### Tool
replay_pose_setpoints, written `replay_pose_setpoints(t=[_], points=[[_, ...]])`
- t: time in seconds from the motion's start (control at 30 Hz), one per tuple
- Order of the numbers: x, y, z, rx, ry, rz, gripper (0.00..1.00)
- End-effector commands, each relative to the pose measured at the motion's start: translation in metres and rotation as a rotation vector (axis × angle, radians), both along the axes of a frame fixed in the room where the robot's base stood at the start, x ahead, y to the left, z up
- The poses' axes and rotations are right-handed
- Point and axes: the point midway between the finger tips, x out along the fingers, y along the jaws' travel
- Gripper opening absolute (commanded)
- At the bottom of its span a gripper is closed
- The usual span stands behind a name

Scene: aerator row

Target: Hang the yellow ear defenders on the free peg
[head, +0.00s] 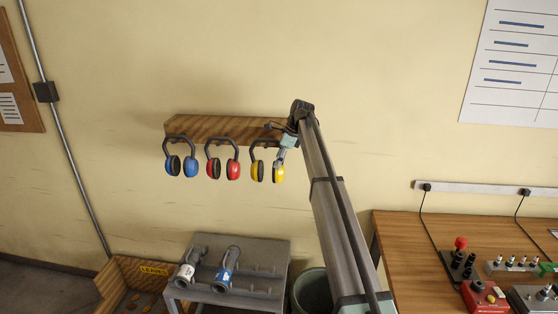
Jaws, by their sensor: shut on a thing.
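The yellow ear defenders (257,172) are at the right end of the wooden peg board (215,125), with the dark band up and the two yellow cups down. My gripper (281,156) is shut on their right side, just above the right cup. The band overlaps the board's lower right part in the picture. My gripper and arm hide the board's right end and the peg there, so I cannot tell whether the band touches a peg.
Blue ear defenders (181,166) and red ear defenders (222,168) hang close by on the left. Below are a grey stand (262,253) with pipe-like parts, a box labelled LEAVES (113,285) and a dark bin (312,288). A wooden bench (410,235) is at the right.

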Motion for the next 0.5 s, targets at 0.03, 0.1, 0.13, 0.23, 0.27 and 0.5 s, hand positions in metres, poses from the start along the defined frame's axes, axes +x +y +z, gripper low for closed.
replay_pose_setpoints(t=[0.03,0.1,0.13,0.23,0.27,0.5], points=[[0.0000,0.0002,0.0006,0.001,0.000,0.000,0.16],[0.0000,0.0002,0.0006,0.001,0.000,0.000,0.16],[0.0000,0.0002,0.0006,0.001,0.000,0.000,0.16],[-0.0001,0.0002,0.0006,0.001,0.000,0.000,1.00],[-0.0001,0.0002,0.0006,0.001,0.000,0.000,1.00],[0.0001,-0.0001,0.0002,0.000,0.000,0.000,1.00]])
